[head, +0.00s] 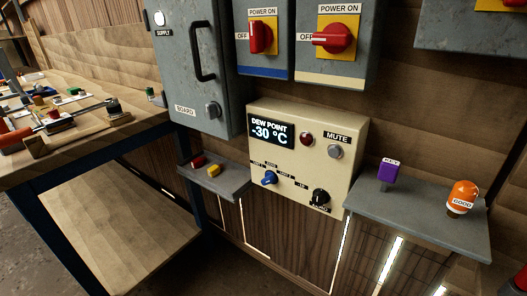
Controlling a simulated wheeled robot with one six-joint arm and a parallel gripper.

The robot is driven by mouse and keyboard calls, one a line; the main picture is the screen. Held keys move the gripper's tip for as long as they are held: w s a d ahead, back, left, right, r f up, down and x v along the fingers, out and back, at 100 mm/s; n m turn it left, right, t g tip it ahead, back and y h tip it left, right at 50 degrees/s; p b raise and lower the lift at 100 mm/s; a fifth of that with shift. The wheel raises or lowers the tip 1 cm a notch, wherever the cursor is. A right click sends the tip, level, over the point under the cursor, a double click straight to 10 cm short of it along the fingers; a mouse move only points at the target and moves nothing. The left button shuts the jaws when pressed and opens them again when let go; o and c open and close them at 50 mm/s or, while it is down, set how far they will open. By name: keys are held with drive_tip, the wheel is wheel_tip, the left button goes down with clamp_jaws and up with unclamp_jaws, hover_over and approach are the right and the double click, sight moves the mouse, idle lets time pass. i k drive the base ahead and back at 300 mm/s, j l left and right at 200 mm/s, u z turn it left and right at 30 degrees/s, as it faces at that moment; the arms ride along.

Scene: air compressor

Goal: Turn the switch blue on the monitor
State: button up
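The monitor (340,160) is a cream box on the wooden wall, near the middle of the head view. Its dark display (272,133) reads "DEW POINT -30 °C". The blue switch (269,178) is a small knob at the lower left of its front, with small labels around it that I cannot read surely. A black knob (320,197) sits at the lower right. A dark red lamp (306,138) and a grey button (335,152) marked "MUTE" are above. My gripper does not show in this view.
A grey cabinet (186,75) with a black handle hangs upper left. Two red switches (260,37) (334,39) are above the monitor.

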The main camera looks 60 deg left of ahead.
sight(269, 178)
drive_tip(key=j+u, duration=0.1)
drive_tip(key=u, duration=1.1)
